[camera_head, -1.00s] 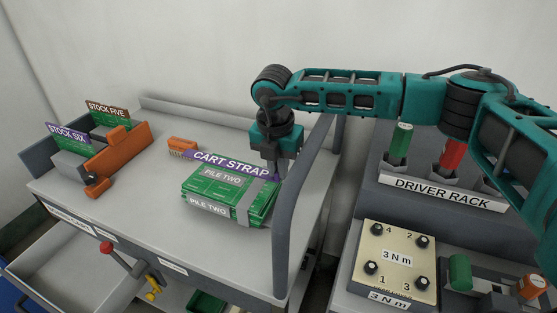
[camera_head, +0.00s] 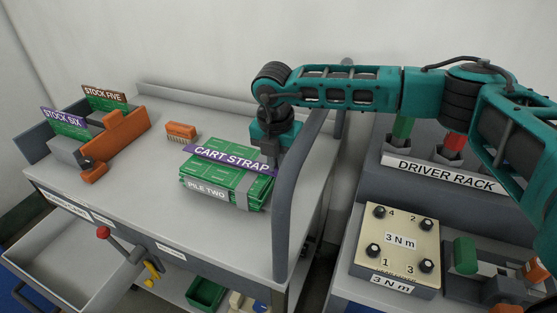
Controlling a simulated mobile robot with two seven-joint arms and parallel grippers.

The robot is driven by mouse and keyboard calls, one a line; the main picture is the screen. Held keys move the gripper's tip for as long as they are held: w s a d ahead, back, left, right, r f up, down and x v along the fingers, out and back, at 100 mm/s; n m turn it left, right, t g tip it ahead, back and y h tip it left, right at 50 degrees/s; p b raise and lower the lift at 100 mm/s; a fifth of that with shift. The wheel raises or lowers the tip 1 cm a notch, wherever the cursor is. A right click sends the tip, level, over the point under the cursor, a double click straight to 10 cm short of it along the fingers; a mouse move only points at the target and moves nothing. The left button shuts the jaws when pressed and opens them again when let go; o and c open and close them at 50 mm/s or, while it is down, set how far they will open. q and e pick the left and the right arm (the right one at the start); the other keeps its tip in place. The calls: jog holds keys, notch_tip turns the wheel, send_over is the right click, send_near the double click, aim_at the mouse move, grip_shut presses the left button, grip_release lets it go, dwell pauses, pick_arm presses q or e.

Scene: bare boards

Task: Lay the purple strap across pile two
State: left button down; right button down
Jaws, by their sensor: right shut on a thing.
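The purple strap (camera_head: 226,159), lettered CART STRAP, lies over the top of pile two and runs from upper left to lower right. Pile two (camera_head: 200,178) is a stack of green boards with a grey band, labelled PILE TWO on its front, on the grey cart top. My right gripper (camera_head: 270,160) points down at the right end of the strap and is shut on it, at the right back edge of the pile. My left gripper is not in view.
A dark grey cart handle (camera_head: 288,200) rises just right of the gripper. An orange brush (camera_head: 181,131) lies behind the pile. The driver rack (camera_head: 444,172) and a 3 Nm plate (camera_head: 398,245) are at right. An open drawer (camera_head: 70,255) juts out in front.

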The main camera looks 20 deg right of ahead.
jog(key=shift+f+b, duration=0.3)
jog(key=shift+f, duration=0.15)
jog(key=c, duration=1.1)
grip_release()
jog(key=shift+r, duration=0.15)
